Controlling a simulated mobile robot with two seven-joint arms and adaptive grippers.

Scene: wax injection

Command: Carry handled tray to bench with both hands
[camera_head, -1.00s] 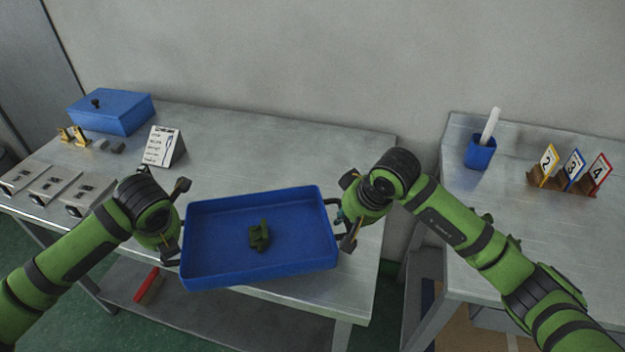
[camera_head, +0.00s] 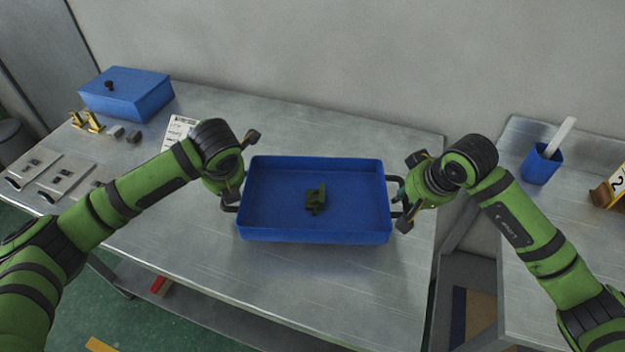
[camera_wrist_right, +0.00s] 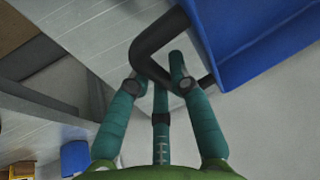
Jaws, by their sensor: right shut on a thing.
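The blue handled tray (camera_head: 315,237) is level over the metal bench (camera_head: 330,290), with small dark green pieces (camera_head: 315,200) inside. I cannot tell whether its underside touches the bench top. My right gripper (camera_head: 410,197) is shut on the tray's right black handle. In the right wrist view the fingers (camera_wrist_right: 160,75) close around the dark handle (camera_wrist_right: 155,38) beside the blue tray wall (camera_wrist_right: 240,50). My left gripper (camera_head: 232,190) is at the left handle (camera_head: 229,208) and appears shut on it; its fingertips are partly hidden by the wrist.
A blue lidded box (camera_head: 125,95), small brass and grey parts, metal plates (camera_head: 65,180) and a white card (camera_head: 180,130) occupy the bench's left side. A second table (camera_head: 540,230) at right holds a blue cup (camera_head: 541,165) and a numbered card (camera_head: 616,183). Bench surface in front is clear.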

